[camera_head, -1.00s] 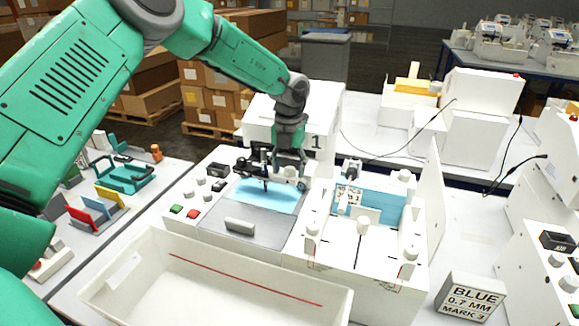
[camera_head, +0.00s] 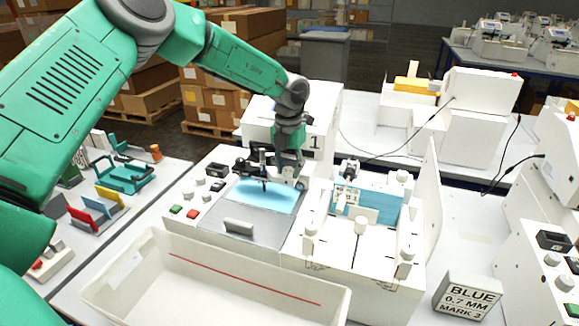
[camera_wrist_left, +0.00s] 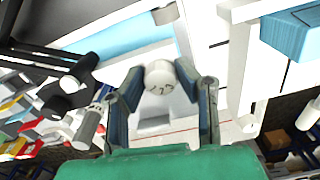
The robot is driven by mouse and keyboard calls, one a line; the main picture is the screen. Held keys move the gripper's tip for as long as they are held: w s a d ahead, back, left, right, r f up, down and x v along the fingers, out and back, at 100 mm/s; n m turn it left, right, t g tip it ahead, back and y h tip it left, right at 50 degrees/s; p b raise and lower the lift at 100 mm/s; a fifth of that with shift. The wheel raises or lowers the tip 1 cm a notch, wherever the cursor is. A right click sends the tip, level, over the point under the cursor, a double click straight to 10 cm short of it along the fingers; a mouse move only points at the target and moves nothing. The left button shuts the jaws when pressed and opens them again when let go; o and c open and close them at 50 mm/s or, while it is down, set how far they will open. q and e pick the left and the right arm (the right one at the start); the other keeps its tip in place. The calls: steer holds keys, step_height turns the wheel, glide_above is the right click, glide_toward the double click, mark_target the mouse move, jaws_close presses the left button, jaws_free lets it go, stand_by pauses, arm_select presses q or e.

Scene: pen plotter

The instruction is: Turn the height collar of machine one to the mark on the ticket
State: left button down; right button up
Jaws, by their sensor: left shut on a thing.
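Machine one (camera_head: 258,118) is a white plotter marked 1, with a blue sheet (camera_head: 268,196) on its bed. My left gripper (camera_head: 288,172) is at the right side of its pen carriage (camera_head: 262,166). In the left wrist view, my left gripper (camera_wrist_left: 163,88) has a finger on each side of a white round collar (camera_wrist_left: 160,76) and is shut on it. Small dark marks show on the collar, too blurred to read surely. The ticket (camera_head: 467,297) at front right reads BLUE, 0.7 MM, MARK 3. My right gripper is not in view.
A white open tray (camera_head: 125,275) with a red line stands in front of machine one. A white fixture with posts (camera_head: 361,226) stands to its right. Red and green buttons (camera_head: 185,212) are at its left. Another white machine (camera_head: 558,240) is at the right edge.

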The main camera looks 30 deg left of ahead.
mark_target(287, 168)
arm_select(q)
steer(key=m+p, duration=0.2)
steer(key=m, duration=0.3)
steer(key=shift+r+m, duration=0.15)
steer(key=shift+m, duration=0.15)
steer(key=shift+w+m+p, duration=0.1)
steer(key=shift+m+p, duration=0.5)
steer(key=shift+m, duration=1.5)
steer(key=c, duration=1.2)
jaws_free()
steer(key=shift+a, duration=0.1)
step_height(287, 168, up, 12)
steer(key=shift+a, duration=0.15)
